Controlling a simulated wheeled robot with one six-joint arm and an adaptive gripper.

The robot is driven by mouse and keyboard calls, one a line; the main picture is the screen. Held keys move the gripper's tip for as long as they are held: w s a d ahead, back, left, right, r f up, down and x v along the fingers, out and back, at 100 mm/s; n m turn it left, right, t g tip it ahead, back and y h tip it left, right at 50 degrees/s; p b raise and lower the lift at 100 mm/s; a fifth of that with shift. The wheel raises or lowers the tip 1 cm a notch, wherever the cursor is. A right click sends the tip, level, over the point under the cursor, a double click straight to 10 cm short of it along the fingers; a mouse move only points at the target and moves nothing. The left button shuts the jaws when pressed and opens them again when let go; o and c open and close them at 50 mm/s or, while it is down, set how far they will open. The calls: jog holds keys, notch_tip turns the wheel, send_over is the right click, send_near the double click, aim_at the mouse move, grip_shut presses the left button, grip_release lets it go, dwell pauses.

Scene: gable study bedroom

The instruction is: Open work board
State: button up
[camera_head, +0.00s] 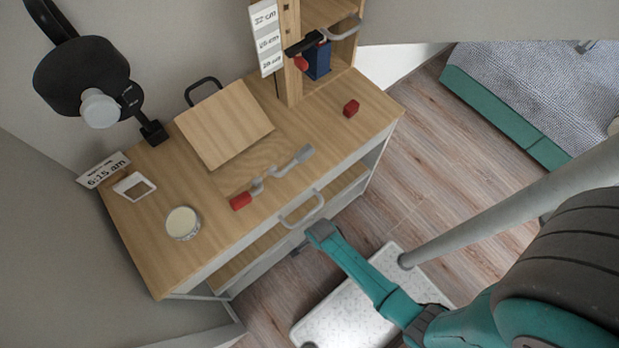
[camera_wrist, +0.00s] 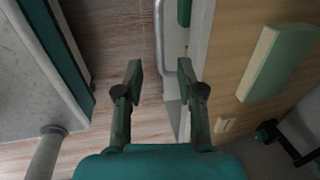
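A wooden desk (camera_head: 150,245) carries a tilted wooden panel (camera_head: 225,122) with a dark handle (camera_head: 203,88) at its back edge. A grey bar handle (camera_head: 301,210) juts from the desk's front edge; I cannot tell which board bears the work board's name. My gripper (camera_head: 302,247) is just below and in front of the grey handle in the head view, partly hidden by my arm. In the wrist view my gripper (camera_wrist: 164,82) is open, and the grey handle (camera_wrist: 161,58) shows between its fingers, with no visible contact. Depth between them is unclear.
A grey tool with a red end (camera_head: 240,201), a round tin (camera_head: 183,223), a red block (camera_head: 351,108) and a black lamp (camera_head: 85,85) are on the desk. A shelf tower (camera_head: 290,60) stands at its back right. A bed (camera_head: 545,85) is at right; wooden floor (camera_head: 400,180) lies between.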

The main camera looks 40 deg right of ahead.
jog(key=shift+w+f, duration=0.2)
jog(key=shift+f, duration=0.85)
jog(key=shift+w+f, duration=0.2)
jog(key=shift+f, duration=0.9)
jog(key=shift+w+f, duration=0.2)
jog(key=shift+f, duration=0.85)
grip_shut()
